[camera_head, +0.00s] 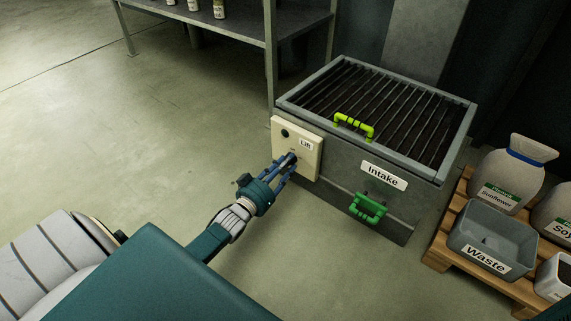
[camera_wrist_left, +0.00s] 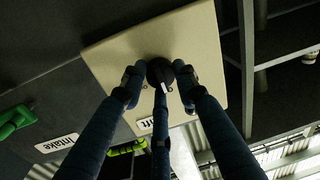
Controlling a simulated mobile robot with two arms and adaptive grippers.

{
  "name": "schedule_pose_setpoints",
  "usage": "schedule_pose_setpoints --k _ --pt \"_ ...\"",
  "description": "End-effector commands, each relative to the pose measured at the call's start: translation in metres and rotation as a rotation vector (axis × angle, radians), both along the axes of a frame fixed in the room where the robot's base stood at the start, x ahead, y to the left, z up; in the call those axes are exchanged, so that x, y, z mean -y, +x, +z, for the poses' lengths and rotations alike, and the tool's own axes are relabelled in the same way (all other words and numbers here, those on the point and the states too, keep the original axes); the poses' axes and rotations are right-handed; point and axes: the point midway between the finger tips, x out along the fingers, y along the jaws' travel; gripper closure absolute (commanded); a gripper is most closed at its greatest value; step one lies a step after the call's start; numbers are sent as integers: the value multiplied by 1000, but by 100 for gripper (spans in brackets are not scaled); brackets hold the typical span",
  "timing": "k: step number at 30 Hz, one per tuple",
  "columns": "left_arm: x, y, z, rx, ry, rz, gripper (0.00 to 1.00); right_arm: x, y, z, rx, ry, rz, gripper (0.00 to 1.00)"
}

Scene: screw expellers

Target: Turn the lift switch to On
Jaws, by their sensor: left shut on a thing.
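The lift switch is a dark round knob (camera_wrist_left: 160,72) on a cream panel (camera_head: 307,160) labelled Lift, on the front of the grey intake box. In the left wrist view the cream panel (camera_wrist_left: 205,45) lies straight ahead. My left gripper (camera_head: 287,163) reaches the panel from the lower left. Its blue fingers, also in the left wrist view (camera_wrist_left: 160,80), are closed around the knob. A pale mark shows on the knob, pointing down and slightly right in the wrist view. The fingers hide much of the knob in the head view. My right gripper is not in view.
The intake box (camera_head: 333,192) has a barred top, a yellow-green handle (camera_head: 354,126) and a green handle (camera_head: 368,208). A pallet (camera_head: 437,257) at right holds a grey Waste bin (camera_head: 459,239) and sacks. A metal shelf (camera_head: 235,26) stands behind. The floor at left is clear.

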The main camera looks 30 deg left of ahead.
Motion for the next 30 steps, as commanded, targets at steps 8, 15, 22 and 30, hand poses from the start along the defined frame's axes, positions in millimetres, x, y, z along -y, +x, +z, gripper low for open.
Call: schedule_pose_setpoints --k 8,15,22,30 --pt "-1 1 4 10 32 1 97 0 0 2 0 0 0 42" --pt "0 1 5 22 160 1 97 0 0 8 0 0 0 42" --pt "0 2 6 40 363 2 97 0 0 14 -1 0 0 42" --pt "1 2 5 62 620 1 97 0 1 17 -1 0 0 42"
